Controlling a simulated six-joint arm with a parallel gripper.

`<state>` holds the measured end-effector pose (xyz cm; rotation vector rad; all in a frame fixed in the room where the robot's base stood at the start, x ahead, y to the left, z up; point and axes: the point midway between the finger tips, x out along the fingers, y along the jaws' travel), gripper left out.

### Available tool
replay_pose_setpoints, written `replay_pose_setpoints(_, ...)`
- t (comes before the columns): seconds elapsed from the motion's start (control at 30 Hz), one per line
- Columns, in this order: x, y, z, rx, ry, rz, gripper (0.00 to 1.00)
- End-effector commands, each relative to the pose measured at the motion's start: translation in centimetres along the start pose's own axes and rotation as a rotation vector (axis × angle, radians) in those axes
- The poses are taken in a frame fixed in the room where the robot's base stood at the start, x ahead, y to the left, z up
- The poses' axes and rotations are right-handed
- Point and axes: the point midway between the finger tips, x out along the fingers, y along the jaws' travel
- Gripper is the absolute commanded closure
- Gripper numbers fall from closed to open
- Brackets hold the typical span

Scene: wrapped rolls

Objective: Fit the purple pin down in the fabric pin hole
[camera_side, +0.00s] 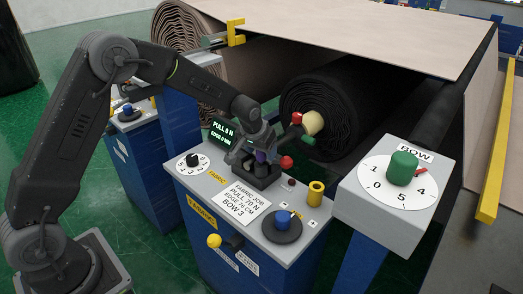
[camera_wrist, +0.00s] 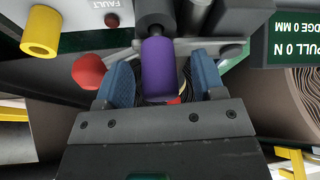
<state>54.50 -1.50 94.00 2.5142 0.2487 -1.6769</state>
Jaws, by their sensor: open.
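The purple pin (camera_wrist: 158,68) is between the two blue fingertips of my gripper (camera_wrist: 161,82) in the wrist view, with a gap on each side. Its upper end in that picture meets a dark grey cylinder (camera_wrist: 155,18). In the side view the purple pin (camera_side: 261,156) shows only as a small patch, low between the jaws of my gripper (camera_side: 258,150), just above a black block (camera_side: 264,176) on the console. My gripper is open around the pin. I cannot make out the fabric pin hole or how the pin's lower end sits.
The grey console top (camera_side: 205,160) carries a white dial (camera_side: 193,161), a job card (camera_side: 240,199), a blue knob (camera_side: 282,219) and a yellow cylinder (camera_side: 316,193). A red ball (camera_side: 286,162) is close to my gripper. The dark fabric roll (camera_side: 340,110) lies behind.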

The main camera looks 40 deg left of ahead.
Motion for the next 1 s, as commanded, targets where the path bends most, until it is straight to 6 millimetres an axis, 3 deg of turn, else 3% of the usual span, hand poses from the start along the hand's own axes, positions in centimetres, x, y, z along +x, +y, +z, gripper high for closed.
replay_pose_setpoints(0.4, -8.6, 0.1, -0.1, 0.001, 0.006, 0.001, 0.37)
replay_pose_setpoints(0.6, -11.8, 0.1, 0.0, 0.0, 0.003, 0.001, 0.37)
replay_pose_setpoints(0.8, -13.2, 0.0, 0.0, 0.0, 0.001, 0.001, 0.37)
replay_pose_setpoints(1.0, -13.3, 0.0, 0.0, 0.0, 0.0, 0.001, 0.37)
